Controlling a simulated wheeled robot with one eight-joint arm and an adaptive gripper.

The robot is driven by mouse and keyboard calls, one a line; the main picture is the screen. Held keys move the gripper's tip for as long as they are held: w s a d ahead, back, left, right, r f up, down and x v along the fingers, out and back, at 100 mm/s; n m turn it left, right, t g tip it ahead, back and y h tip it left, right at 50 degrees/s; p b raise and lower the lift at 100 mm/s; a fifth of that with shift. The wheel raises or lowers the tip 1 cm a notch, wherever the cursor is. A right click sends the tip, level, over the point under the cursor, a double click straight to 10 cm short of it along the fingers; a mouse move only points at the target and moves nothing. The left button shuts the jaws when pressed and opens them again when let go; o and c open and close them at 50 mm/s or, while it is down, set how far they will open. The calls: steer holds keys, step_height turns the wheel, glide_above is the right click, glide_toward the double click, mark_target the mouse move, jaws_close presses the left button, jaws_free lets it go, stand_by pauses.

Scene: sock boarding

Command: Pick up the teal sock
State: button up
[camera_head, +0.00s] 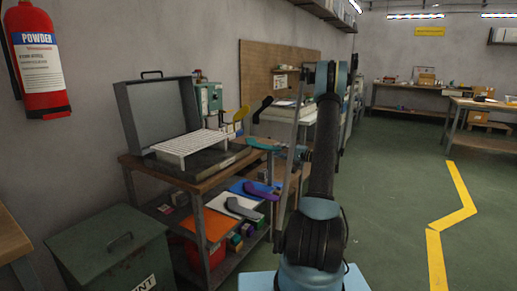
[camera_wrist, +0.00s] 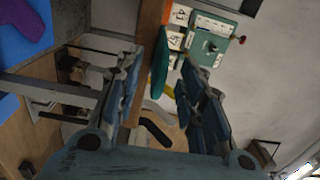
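The teal sock (camera_head: 262,145) sticks out at the right edge of the bench's top level in the head view. In the wrist view the teal sock (camera_wrist: 159,62) shows edge-on as a narrow strip between the fingertips. My gripper (camera_wrist: 161,60) is open, with a finger on either side of the sock and visible gaps to it. I cannot tell how deep the sock lies between the fingers. In the head view my gripper (camera_head: 298,154) is just right of the sock, partly hidden by my arm.
A box with a raised lid (camera_head: 160,110) and a white grid plate (camera_head: 188,146) stand on the bench. A black sock (camera_head: 262,107) and a yellow sock (camera_head: 242,113) are behind. A purple sock (camera_head: 262,191) and a grey sock (camera_head: 242,209) lie below. Floor is free at right.

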mark_target(272, 147)
steer(key=shift+x, duration=2.35)
steer(key=shift+s+a+f, duration=0.1)
steer(key=shift+s, duration=0.1)
jaws_close()
